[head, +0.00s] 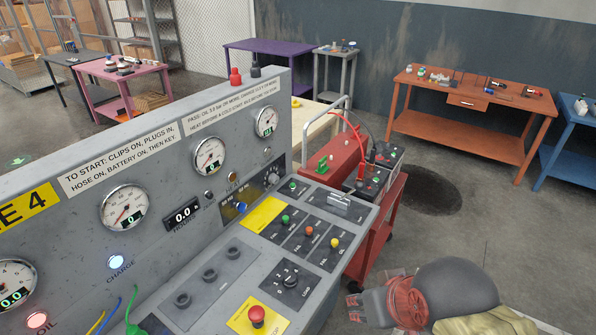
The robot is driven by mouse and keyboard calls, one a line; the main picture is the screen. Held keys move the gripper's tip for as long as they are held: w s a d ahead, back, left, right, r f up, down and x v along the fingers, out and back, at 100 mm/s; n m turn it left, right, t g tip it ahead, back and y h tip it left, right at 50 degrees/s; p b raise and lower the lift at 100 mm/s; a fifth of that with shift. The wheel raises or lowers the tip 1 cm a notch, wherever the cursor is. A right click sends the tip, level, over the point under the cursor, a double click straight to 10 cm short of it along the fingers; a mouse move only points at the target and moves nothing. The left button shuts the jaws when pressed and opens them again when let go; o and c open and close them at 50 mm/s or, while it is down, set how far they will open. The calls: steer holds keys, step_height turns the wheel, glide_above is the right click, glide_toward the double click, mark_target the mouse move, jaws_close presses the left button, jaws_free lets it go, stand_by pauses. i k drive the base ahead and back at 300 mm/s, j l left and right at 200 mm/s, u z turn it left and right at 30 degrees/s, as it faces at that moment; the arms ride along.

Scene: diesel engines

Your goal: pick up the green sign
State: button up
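A small flat green patch with a pale mark (18,161), which may be the green sign, lies on the concrete floor at the far left of the head view, beyond the grey control panel. It is too small to read. My gripper (356,307) is at the bottom right, to the right of the panel and low over the floor, far from the green patch. Its fingers point left and are small in view; I cannot tell whether they are open. I see nothing held in it.
The grey engine control panel (215,255) fills the left and centre. A red cart (375,225) with a battery stands behind it. Orange (425,127), blue (563,165), purple (270,46) and pink (105,80) tables stand farther back. Floor is clear at right, with a dark stain.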

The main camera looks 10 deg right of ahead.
mark_target(322, 169)
steer(key=i+l+u, duration=0.1)
steer(key=u, duration=0.3)
steer(key=l+u, duration=0.15)
steer(key=u, duration=0.2)
steer(key=i+l+u, duration=0.1)
steer(key=u, duration=0.3)
steer(key=l+u, duration=0.25)
steer(key=u, duration=0.15)
steer(key=l, duration=1.25)
steer(key=i+l, duration=0.15)
steer(key=l, duration=2.35)
steer(key=i+l, duration=0.15)
steer(key=l, duration=1.1)
